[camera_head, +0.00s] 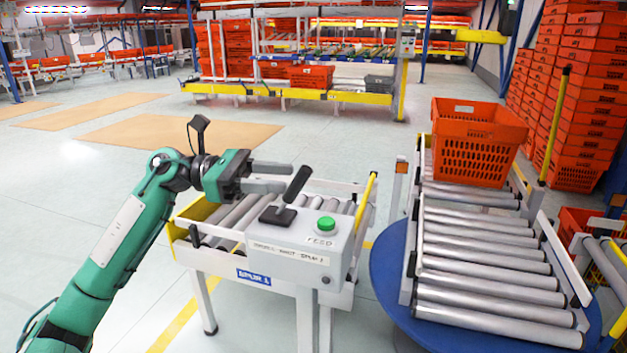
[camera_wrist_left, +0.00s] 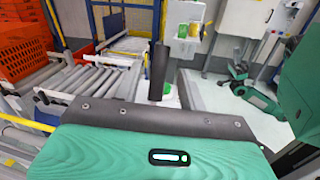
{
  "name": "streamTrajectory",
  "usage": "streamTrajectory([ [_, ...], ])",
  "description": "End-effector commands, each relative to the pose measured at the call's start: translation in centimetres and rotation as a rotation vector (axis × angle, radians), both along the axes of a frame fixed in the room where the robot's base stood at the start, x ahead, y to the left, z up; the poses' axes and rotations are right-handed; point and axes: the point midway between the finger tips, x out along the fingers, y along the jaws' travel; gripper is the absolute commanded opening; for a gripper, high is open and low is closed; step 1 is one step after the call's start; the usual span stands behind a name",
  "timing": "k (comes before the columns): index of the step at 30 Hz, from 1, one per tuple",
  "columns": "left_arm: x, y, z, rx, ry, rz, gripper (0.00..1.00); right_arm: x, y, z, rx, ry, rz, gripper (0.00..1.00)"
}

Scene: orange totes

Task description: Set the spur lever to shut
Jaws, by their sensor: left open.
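The spur lever (camera_head: 297,185) is a black handle on top of a light grey control box (camera_head: 318,245) labelled SPUR 1. It leans up and to the right from its black slotted base (camera_head: 278,215). A green FEED button (camera_head: 326,224) sits to its right. My left gripper (camera_head: 289,177) is open, its two grey fingers reaching right, with the tips close to the upper handle. I cannot tell whether they touch it. In the left wrist view the dark handle (camera_wrist_left: 157,72) stands upright beyond my green gripper body. My right gripper is out of view.
The box is mounted on a short roller conveyor (camera_head: 235,210) with a yellow post (camera_head: 366,201). To the right, an orange tote (camera_head: 478,142) sits on a roller conveyor above a blue round base (camera_head: 385,285). Stacked totes (camera_head: 580,100) stand behind. The floor at left is clear.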

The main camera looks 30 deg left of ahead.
Motion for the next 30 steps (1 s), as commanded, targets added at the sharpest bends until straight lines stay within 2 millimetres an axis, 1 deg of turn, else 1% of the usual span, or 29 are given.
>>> streamTrajectory([
  [1,0.3,-0.9,0.1,0.001,-0.003,-0.002,0.41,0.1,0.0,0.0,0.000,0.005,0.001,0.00],
  [6,1.4,-3.4,0.1,0.000,-0.002,-0.001,0.41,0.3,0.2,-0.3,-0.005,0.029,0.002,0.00],
  [12,2.3,-5.4,0.1,0.000,-0.001,-0.001,0.41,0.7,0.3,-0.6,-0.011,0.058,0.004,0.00],
  [18,2.6,-6.1,0.0,-0.001,0.001,0.000,0.41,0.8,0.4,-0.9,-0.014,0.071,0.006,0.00],
  [24,2.6,-6.1,0.0,-0.001,0.001,0.000,0.41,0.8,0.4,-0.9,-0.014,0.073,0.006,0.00],
  [25,2.6,-6.1,0.0,-0.001,0.001,0.000,0.40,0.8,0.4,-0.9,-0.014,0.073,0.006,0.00],
  [29,2.6,-6.1,0.0,-0.001,0.001,0.000,0.14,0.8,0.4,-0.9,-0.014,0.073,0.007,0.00],
  [30,2.6,-6.1,0.0,-0.001,0.001,0.000,0.06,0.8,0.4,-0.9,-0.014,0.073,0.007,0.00],
])
